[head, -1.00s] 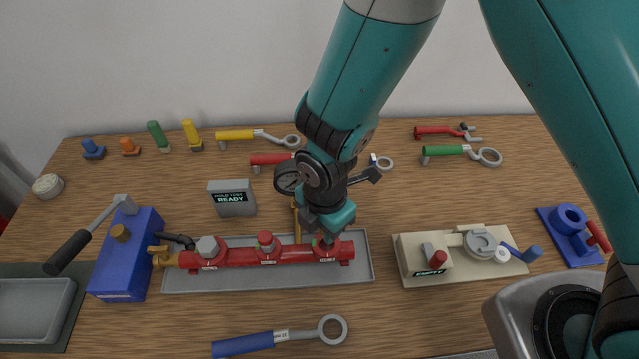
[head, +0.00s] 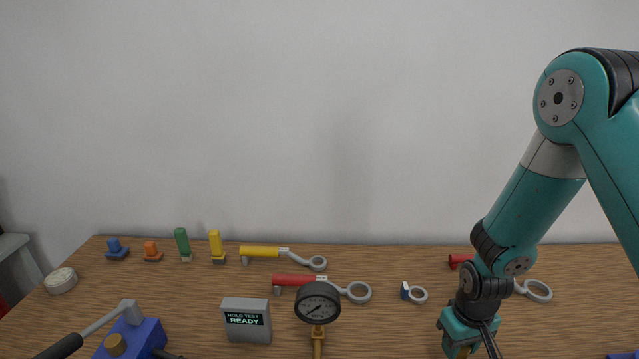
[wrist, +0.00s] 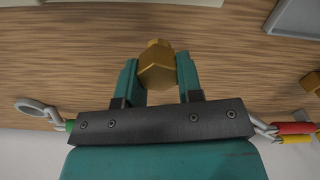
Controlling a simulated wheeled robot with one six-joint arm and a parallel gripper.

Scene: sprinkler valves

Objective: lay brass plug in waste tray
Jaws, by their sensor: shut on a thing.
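My gripper (wrist: 157,72) is shut on the brass plug (wrist: 158,66), a hexagonal gold-coloured piece held between the two teal fingers in the wrist view. The plug appears to be above the wooden bench. The waste tray cannot be made out in the head view now. A grey tray corner (wrist: 297,16) shows at the top right of the wrist view; I cannot tell which tray it is.
The pressure gauge (head: 318,303) stands on a brass stem left of my gripper. The hold test box (head: 247,320) and a blue block (head: 133,340) are further left. Red-handled (head: 322,285) and yellow-handled (head: 283,254) wrenches lie behind. Bare wood (wrist: 60,60) lies under the plug.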

